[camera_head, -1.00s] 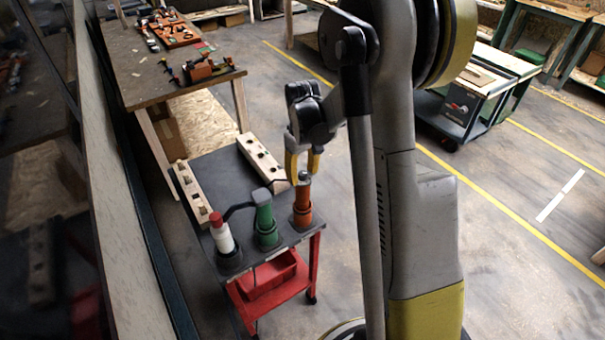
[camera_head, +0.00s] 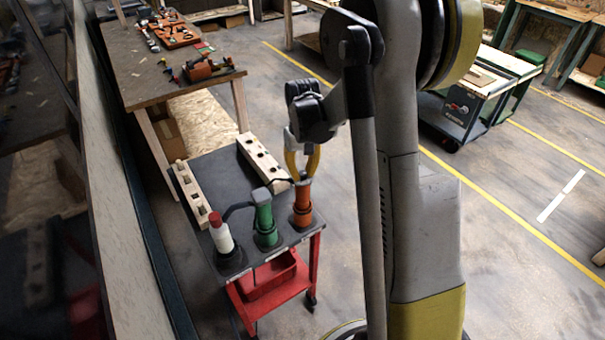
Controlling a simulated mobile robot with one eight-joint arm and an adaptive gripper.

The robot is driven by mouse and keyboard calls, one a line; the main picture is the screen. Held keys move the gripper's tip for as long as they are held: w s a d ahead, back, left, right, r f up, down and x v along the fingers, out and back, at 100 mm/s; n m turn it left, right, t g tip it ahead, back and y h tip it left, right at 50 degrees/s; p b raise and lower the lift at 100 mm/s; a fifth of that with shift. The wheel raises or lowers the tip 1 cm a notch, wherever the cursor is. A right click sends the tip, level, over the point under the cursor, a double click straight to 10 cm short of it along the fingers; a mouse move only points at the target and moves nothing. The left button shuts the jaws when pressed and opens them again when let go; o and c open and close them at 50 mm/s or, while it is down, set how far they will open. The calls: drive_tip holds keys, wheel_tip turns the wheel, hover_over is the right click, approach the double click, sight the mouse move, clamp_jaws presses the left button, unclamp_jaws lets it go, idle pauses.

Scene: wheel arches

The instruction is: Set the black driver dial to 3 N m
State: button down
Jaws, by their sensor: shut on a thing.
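Three upright drivers stand along the front edge of a dark-topped cart: a white one with a red top (camera_head: 222,236), a green one (camera_head: 265,222) and an orange one (camera_head: 302,206). None looks plainly black overall. My gripper (camera_head: 301,178) points down with its yellow fingers bowed out and their tips shut on the top of the orange driver. The tips hide most of that top. Dial marks are too small to read.
The cart top (camera_head: 222,172) carries two pale wooden blocks with holes, left (camera_head: 193,192) and right (camera_head: 262,158). A red bin (camera_head: 268,275) sits below. A wooden workbench with tools (camera_head: 150,75) stands behind. Open floor lies to the right.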

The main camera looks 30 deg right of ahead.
drive_tip(key=m, duration=0.4)
drive_tip(key=shift+m+b, duration=0.4)
drive_tip(key=m, duration=0.3)
drive_tip(key=shift+m, duration=0.3)
drive_tip(key=m+b, duration=0.1)
drive_tip(key=m, duration=0.3)
drive_tip(key=shift+m, duration=2.1)
drive_tip(key=c, duration=1.2)
unclamp_jaws()
